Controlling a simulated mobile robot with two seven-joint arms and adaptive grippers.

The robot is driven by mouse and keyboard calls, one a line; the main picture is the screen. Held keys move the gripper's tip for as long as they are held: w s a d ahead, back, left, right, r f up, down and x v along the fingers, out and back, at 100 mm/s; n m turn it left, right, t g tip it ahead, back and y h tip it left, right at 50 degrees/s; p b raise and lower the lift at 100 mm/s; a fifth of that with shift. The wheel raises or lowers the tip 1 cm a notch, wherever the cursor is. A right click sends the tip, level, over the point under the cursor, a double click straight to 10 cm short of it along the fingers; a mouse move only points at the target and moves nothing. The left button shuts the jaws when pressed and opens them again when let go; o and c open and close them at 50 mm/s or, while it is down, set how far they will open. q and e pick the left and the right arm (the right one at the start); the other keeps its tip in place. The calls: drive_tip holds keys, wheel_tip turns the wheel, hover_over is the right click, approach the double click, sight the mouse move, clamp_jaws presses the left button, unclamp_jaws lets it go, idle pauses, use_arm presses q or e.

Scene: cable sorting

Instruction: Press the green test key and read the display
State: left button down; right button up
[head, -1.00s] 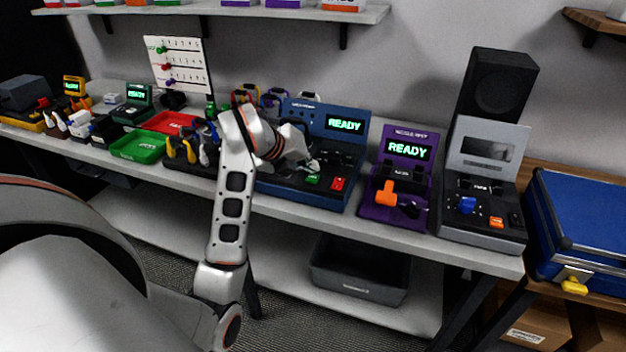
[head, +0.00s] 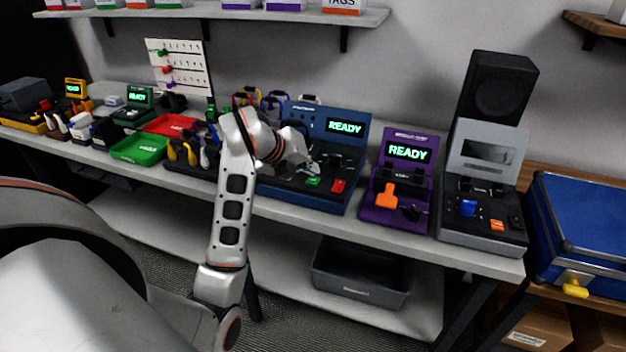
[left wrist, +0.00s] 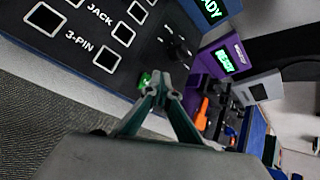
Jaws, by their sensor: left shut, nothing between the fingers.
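The blue tester (head: 300,199) stands on the bench, and its display (head: 345,127) reads READY in green. The green key (head: 313,181) is on the tester's dark front panel, beside a red key (head: 338,186). My left gripper (head: 313,167) is over this panel, just behind the green key in the head view. In the left wrist view my left gripper (left wrist: 160,80) is shut and empty, its tips right by the green key (left wrist: 145,79) and partly covering it. I cannot tell whether they touch. My right gripper is not in view.
A purple tester (head: 405,170) with its own READY display and a grey unit (head: 484,233) stand to the right. Green (head: 140,149) and red trays and pliers are to the left. A dark bin (head: 360,291) sits on the lower shelf.

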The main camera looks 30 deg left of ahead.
use_arm(q)
drive_tip(key=shift+f, duration=0.45)
idle(0.5)
drive_tip(key=shift+f+b, duration=0.35)
drive_tip(key=shift+b, duration=0.15)
drive_tip(key=shift+r, duration=0.1)
idle(0.5)
drive_tip(key=shift+r+p, duration=0.55)
drive_tip(key=shift+r, duration=0.15)
